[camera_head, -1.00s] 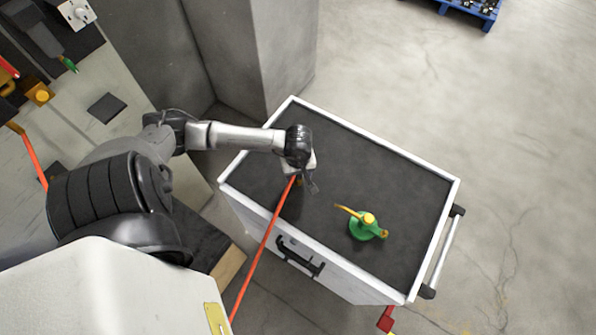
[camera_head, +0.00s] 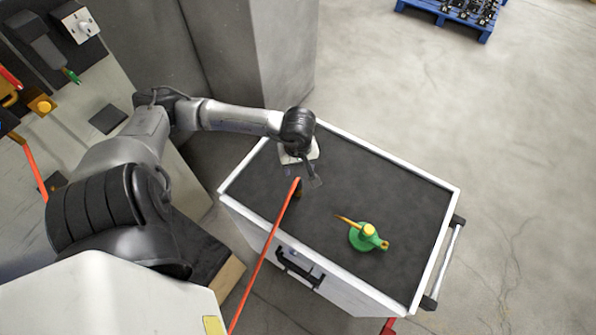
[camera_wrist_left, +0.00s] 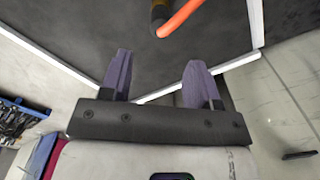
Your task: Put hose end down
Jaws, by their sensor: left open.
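The orange hose (camera_head: 263,262) runs up from the bottom of the head view over the cart's near edge. Its hose end (camera_head: 297,190), a dark and brownish fitting, rests on the cart's dark top. My left gripper (camera_head: 303,177) is open and empty just behind the hose end, apart from it. In the left wrist view, the two fingers (camera_wrist_left: 158,62) stand wide apart with nothing between them, and the hose end (camera_wrist_left: 158,14) shows beyond the tips at the top edge. My right gripper is not in view.
The white-rimmed cart (camera_head: 440,262) has a green oil can (camera_head: 366,237) with a yellow spout to the right of the hose end. A grey pillar (camera_head: 268,50) stands behind the cart's left corner. A blue pallet (camera_head: 440,10) lies far back. The cart's right and back top is clear.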

